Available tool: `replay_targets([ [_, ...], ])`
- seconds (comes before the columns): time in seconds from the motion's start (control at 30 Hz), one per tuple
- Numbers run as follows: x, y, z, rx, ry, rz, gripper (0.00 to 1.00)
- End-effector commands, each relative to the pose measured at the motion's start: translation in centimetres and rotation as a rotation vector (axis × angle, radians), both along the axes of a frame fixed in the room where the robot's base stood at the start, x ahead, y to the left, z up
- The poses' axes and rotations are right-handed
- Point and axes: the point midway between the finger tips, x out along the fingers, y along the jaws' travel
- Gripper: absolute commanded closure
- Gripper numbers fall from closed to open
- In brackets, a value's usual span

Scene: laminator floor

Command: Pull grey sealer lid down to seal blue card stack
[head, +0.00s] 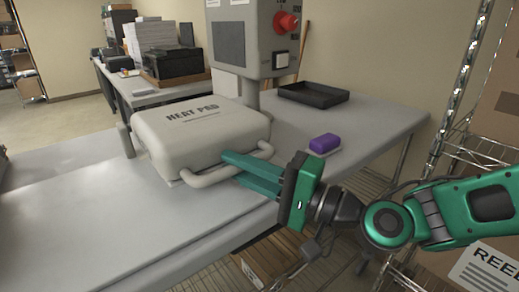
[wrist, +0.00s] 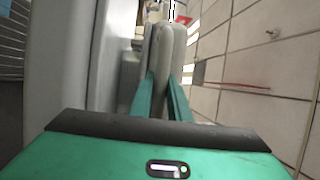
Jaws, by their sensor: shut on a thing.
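The grey sealer lid (head: 195,135), marked "HEAT PAD", lies about level, low over the grey bench in the head view. I cannot tell whether a gap is left under it. Its bar handle (head: 208,178) runs along the near edge. My gripper (head: 231,169) reaches it from the right, its two green fingers at the handle's right part. In the wrist view my fingers (wrist: 160,88) close on the pale handle bar (wrist: 163,58). The blue card stack is not visible; anything under the lid is hidden.
A control box (head: 253,40) with a red knob stands on a post behind the lid. A purple block (head: 324,143) and a black tray (head: 313,95) sit right on the bench (head: 120,210). A wire rack (head: 465,110) stands far right. The bench's left front is clear.

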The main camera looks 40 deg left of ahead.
Motion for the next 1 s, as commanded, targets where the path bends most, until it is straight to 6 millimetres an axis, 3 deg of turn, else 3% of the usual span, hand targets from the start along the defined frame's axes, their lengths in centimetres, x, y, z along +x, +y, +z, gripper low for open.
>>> replay_targets([
  [0.1,-0.12,0.25,-0.95,-0.011,0.002,0.001,1.0],
  [0.53,-0.27,0.34,-1.61,-0.02,0.004,0.005,1.0],
  [0.57,-0.27,0.34,-1.63,-0.02,0.004,0.005,0.81],
  [0.6,-0.27,0.36,-1.64,-0.021,0.004,0.006,0.76],
  [1.0,-0.49,0.53,-1.23,-0.013,0.001,0.008,0.76],
])
